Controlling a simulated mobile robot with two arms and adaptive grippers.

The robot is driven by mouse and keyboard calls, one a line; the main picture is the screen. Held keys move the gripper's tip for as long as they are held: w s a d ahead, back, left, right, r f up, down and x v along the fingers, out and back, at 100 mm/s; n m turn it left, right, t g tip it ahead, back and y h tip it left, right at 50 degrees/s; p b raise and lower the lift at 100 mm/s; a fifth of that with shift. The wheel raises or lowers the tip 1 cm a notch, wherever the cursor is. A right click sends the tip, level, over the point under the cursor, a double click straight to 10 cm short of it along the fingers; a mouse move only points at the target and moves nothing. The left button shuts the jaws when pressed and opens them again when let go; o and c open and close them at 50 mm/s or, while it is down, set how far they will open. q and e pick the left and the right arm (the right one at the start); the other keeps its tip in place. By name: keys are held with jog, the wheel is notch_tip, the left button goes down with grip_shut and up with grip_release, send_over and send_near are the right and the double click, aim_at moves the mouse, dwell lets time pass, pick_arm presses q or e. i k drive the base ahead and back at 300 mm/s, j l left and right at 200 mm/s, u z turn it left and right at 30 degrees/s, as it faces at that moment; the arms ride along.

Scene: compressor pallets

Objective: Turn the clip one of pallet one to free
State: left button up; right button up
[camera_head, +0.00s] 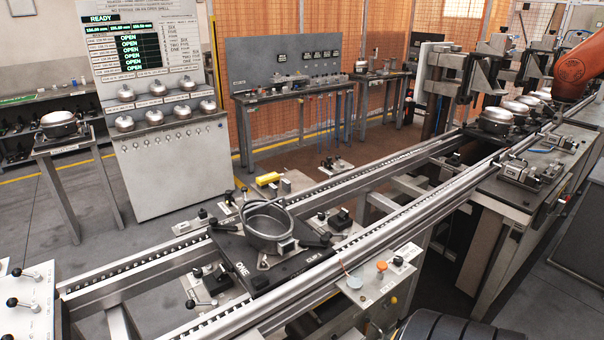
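Pallet one (285,268) is a dark plate marked "ONE" that lies across the two conveyor rails in the middle of the head view. A grey metal ring-shaped compressor housing (268,240) with an open top sits on it. A label that seems to read "CLIP 1" is at the pallet's front right corner. A black clip (314,239) stands just above that label, at the housing's right side. Another dark clip (228,223) is at the housing's left side. Whether either clip is turned onto the housing cannot be told at this size. Neither of my grippers shows.
A control box (372,285) with an orange knob stands in front of the near rail. A lever panel (24,303) is at lower left. A display board (150,100) and workbench (305,92) stand behind. An orange robot arm (580,66) and more housings (496,119) are at right.

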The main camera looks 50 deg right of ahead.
aim_at(323, 240)
jog(key=z, duration=1.8)
jog(key=i+l, duration=0.05)
